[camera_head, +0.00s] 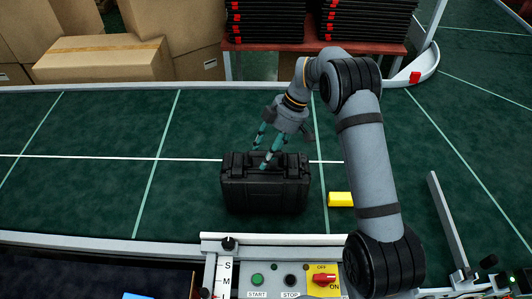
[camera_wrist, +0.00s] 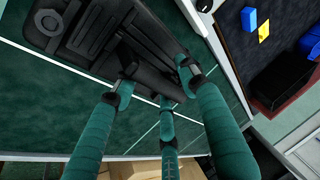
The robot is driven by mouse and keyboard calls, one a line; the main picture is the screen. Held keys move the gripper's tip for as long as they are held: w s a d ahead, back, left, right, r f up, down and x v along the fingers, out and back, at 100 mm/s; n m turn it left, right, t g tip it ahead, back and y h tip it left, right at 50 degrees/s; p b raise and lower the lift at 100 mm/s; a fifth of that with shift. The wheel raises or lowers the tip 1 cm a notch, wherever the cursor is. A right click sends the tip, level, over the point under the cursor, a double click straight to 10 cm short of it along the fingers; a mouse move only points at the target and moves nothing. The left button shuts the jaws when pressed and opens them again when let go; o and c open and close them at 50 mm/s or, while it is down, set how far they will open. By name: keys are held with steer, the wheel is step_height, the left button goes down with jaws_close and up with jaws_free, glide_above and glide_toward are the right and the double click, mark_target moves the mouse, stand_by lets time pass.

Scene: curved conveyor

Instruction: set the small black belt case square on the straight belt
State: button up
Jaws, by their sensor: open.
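The small black belt case (camera_head: 264,192) sits on the green straight belt (camera_head: 100,190), near its front edge. Its front faces the camera and looks roughly in line with the belt's front rail. My gripper (camera_head: 267,150) is over the top of the case, by its handle side, with its teal fingers spread. In the wrist view the case (camera_wrist: 85,35) fills the upper left, turned at a slant. The open fingers of my gripper (camera_wrist: 160,82) are at its edge there. I cannot tell whether any fingertip touches it.
A yellow block (camera_head: 341,199) lies on the belt right of the case. A control panel (camera_head: 290,280) with START and STOP buttons stands in front. Cardboard boxes (camera_head: 105,58) and stacked black trays (camera_head: 365,25) are behind the belt. The belt left of the case is clear.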

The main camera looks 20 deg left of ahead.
steer(key=b+v, duration=0.1)
steer(key=v, duration=1.1)
steer(key=shift+b, duration=0.3)
steer(key=p+x, duration=0.1)
steer(key=x, duration=1)
steer(key=shift+a+f, duration=0.2)
steer(key=shift+s+d+r, duration=0.1)
steer(key=shift+r, duration=0.55)
steer(key=shift+f, duration=0.1)
